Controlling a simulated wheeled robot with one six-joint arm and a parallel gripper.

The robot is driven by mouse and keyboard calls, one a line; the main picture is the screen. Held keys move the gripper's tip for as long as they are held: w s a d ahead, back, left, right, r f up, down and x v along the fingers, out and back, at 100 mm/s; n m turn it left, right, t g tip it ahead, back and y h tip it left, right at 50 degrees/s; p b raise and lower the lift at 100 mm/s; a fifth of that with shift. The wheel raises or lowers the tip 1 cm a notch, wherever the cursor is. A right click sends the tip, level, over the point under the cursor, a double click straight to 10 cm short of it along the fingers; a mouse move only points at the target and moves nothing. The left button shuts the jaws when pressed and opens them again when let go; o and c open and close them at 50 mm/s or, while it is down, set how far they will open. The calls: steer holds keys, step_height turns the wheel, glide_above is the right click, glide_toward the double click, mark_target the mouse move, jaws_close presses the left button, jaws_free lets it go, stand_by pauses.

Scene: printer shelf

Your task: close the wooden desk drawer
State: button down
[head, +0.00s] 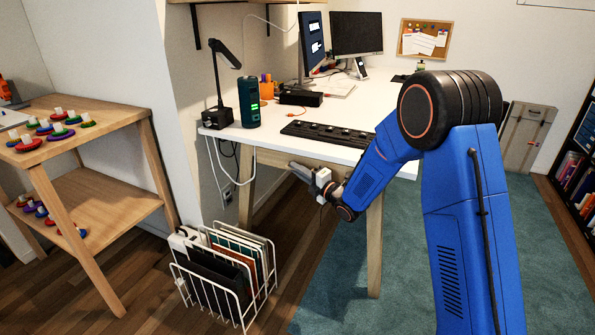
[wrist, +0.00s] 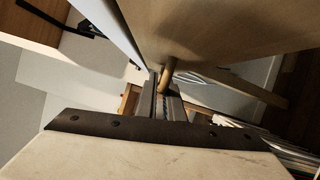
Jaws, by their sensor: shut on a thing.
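The wooden drawer front (wrist: 235,35) fills the upper right of the wrist view as a pale wood panel. A round wooden knob (wrist: 167,74) sticks out from it. My gripper (wrist: 163,92) is shut on this knob, with one grey finger on each side. In the head view my gripper (head: 297,169) is at the near side of the desk (head: 315,149), just below its white top. The drawer is mostly hidden there under the desktop, and I cannot tell how far it stands open.
A white wire rack (head: 215,290) with folders stands on the floor below left of my gripper. A desk leg (head: 375,240) stands to the right. A keyboard (head: 328,133) and green bottle (head: 249,102) are on the desk. A wooden shelf (head: 95,185) is at left.

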mark_target(303, 164)
stand_by(0.8)
steer(key=shift+w+d, duration=0.3)
steer(key=shift+w, duration=0.4)
steer(key=shift+w+d, duration=0.25)
steer(key=shift+w, duration=0.5)
steer(key=shift+w+d, duration=0.3)
steer(key=shift+w, duration=0.4)
steer(key=c, duration=1.9)
jaws_free()
steer(key=shift+w, duration=0.1)
steer(key=v, duration=1.7)
steer(key=shift+s, duration=0.25)
steer(key=shift+d, duration=0.15)
